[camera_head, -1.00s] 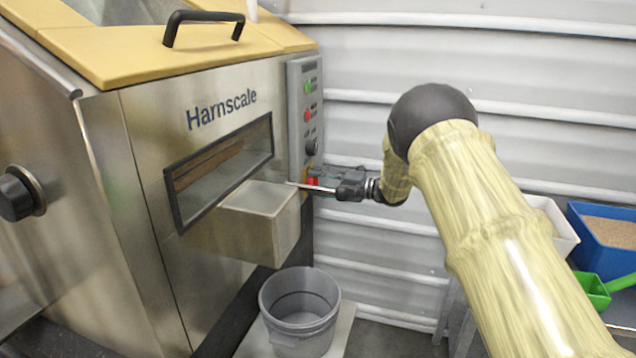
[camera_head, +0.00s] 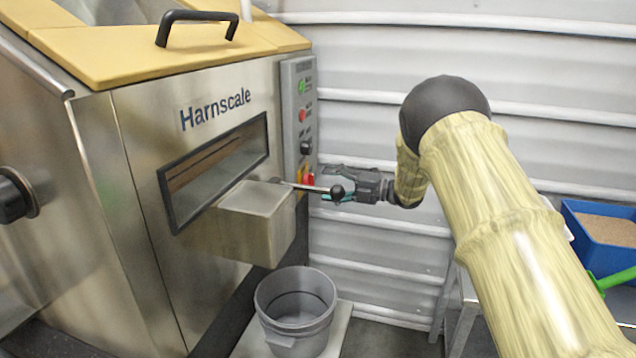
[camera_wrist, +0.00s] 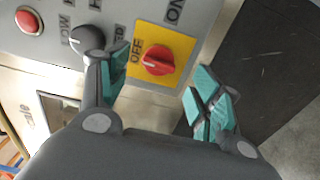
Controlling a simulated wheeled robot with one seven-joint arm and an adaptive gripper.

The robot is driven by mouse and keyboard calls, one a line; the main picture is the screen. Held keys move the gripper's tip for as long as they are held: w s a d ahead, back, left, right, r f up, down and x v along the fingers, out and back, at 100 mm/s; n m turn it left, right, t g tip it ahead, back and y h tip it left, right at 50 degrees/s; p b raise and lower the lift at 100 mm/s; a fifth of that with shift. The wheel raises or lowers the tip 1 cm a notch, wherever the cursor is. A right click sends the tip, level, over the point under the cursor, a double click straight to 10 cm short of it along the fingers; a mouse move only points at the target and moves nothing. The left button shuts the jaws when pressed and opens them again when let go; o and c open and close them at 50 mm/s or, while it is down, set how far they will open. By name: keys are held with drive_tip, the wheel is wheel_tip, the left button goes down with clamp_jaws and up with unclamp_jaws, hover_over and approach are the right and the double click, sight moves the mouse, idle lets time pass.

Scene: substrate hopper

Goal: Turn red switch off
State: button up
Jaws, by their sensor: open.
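The red switch (camera_wrist: 158,60) is a round red knob on a yellow plate (camera_wrist: 172,40) at the lower end of the grey control panel (camera_head: 299,110). In the wrist view, OFF is lettered on the plate's left side and ON on the panel above it. My gripper (camera_wrist: 157,95) is open, its teal-padded fingers spread on either side of the knob and apart from it.
A black knob (camera_wrist: 86,40) and a red button (camera_wrist: 28,20) sit on the panel close to my left finger. A metal chute (camera_head: 255,215) juts out left of the panel, above a grey bucket (camera_head: 297,310). A blue bin (camera_head: 602,230) stands at right.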

drive_tip(key=v, duration=0.6)
drive_tip(key=shift+d, duration=0.25)
